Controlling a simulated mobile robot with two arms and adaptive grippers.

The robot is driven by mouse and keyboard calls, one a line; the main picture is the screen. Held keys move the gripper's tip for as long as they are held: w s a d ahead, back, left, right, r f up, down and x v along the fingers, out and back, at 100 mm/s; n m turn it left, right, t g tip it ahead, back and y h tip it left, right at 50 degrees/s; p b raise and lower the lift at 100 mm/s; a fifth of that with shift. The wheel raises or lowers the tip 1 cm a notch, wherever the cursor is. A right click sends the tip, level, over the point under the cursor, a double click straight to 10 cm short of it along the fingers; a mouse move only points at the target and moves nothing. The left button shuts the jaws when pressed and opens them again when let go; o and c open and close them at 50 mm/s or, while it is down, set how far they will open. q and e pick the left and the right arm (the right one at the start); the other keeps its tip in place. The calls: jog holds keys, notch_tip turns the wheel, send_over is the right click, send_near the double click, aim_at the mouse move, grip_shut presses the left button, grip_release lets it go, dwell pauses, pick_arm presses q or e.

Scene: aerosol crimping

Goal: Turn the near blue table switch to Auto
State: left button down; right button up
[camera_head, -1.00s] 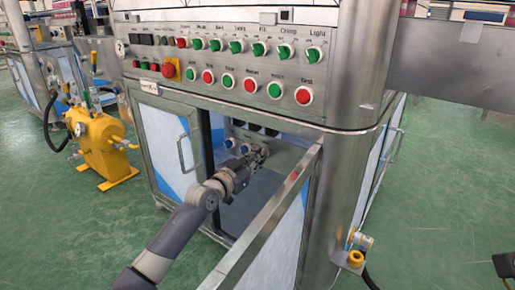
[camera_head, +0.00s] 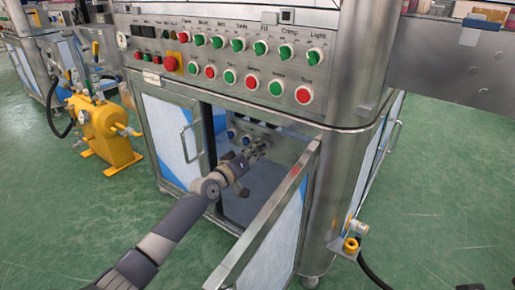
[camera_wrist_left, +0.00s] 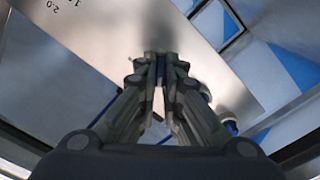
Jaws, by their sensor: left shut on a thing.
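My left gripper (camera_head: 262,146) reaches through the open cabinet door to a small grey panel inside. Two blue switch knobs (camera_head: 238,136) show on the panel, just left of the fingers. In the left wrist view my left gripper (camera_wrist_left: 160,62) has its fingertips together against the metal panel (camera_wrist_left: 110,35), shut on a switch knob that they mostly hide. A bit of blue (camera_wrist_left: 181,66) shows at the right fingertip. Another blue knob (camera_wrist_left: 231,128) is partly hidden behind the right finger. The switch labels and the knob's angle cannot be read. My right gripper is not in view.
The open cabinet door (camera_head: 275,215) stands right of my arm. Above the opening is a console (camera_head: 150,55) with green knobs, red and green buttons and a red emergency stop (camera_head: 169,64). A yellow tank (camera_head: 107,135) stands left on the green floor.

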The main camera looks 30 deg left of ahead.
pick_arm(q)
jog(key=shift+n, duration=0.6)
jog(key=c, duration=1.7)
grip_release()
jog(key=s, duration=0.4)
jog(key=s+a, duration=0.1)
jog(key=s, duration=0.7)
jog(key=shift+a, duration=0.4)
jog(key=shift+w, duration=0.1)
